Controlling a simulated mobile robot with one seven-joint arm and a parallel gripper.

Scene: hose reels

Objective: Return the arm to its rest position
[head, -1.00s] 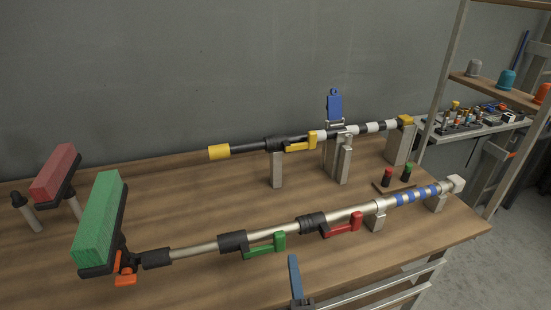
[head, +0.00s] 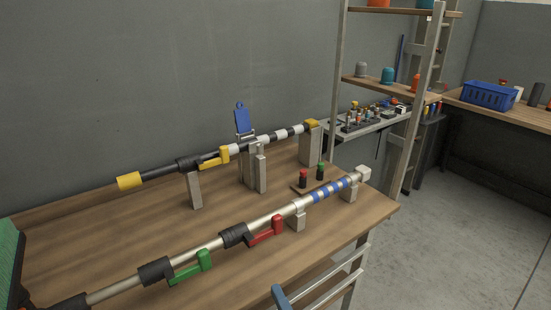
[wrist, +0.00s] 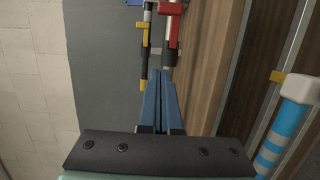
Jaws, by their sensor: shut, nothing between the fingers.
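My gripper shows in the wrist view as two blue fingers (wrist: 160,84) lying together, shut and empty. In the head view only a blue tip (head: 280,297), which looks like my gripper, shows at the bottom edge, in front of the bench; most of the arm is out of view. The silver pole (head: 219,243) with green and red levers lies on the bench beyond it, apart from that tip in the picture. The black pole (head: 158,172) with yellow parts rests on stands behind.
The wooden bench (head: 110,235) has a front rail (head: 335,268). A metal shelf rack (head: 340,75) stands to the right. Red and green knobs (head: 312,174) sit on the bench. A blue crate (head: 488,95) is on a far bench. The floor (head: 440,230) at right is clear.

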